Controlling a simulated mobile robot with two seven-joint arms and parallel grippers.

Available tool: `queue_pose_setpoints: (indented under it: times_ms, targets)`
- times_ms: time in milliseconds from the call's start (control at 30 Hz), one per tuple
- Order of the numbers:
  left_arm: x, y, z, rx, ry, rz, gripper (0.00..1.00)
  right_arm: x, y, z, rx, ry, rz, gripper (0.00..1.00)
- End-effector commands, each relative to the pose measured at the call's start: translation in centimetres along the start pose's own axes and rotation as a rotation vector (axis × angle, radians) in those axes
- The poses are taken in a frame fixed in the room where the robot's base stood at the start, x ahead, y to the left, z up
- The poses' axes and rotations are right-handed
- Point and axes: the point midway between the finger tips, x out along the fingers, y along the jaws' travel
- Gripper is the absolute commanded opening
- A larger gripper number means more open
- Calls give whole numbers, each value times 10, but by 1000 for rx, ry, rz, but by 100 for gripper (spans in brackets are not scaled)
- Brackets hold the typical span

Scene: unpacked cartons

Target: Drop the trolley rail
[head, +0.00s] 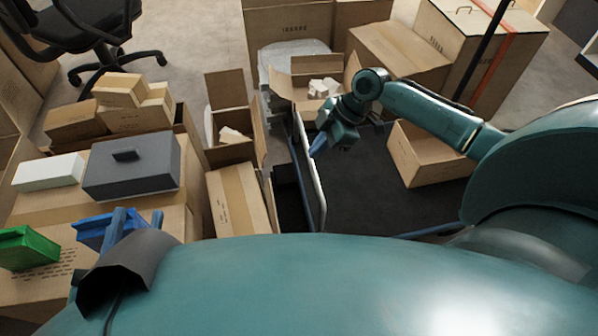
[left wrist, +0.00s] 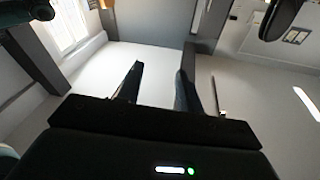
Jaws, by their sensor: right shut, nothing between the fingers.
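The trolley rail (head: 311,178) shows in the head view as a pale metal bar along the left side of the dark trolley bed (head: 375,190). My right gripper (head: 317,149) is shut and empty, its blue fingertips just beside the upper part of the rail in the picture. I cannot tell whether they touch it.
An open carton (head: 430,160) sits on the trolley bed's right side. Cartons stand behind and left of the trolley. A grey box (head: 132,166), a white box (head: 48,172) and a green bin (head: 28,248) sit on cartons at left. An office chair (head: 85,35) stands behind.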

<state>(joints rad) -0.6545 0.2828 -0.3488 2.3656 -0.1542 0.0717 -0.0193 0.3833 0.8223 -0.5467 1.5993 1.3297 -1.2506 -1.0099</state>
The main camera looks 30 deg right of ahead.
Motion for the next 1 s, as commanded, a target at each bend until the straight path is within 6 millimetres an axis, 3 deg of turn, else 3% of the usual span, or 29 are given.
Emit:
queue_pose_setpoints:
  times_ms: [467,900,967,1000]
  targets:
    - [0,0,2,-6,4,1,36,9,0,0,0,1,-1,0]
    - [2,6,11,-96,45,12,36,97,0,2,0,2,-1,0]
    - [3,7,10,-110,52,14,36,108,0,1,1,2,-1,0]
    - [3,7,8,-118,59,16,36,101,1,12,3,-4,3,0]
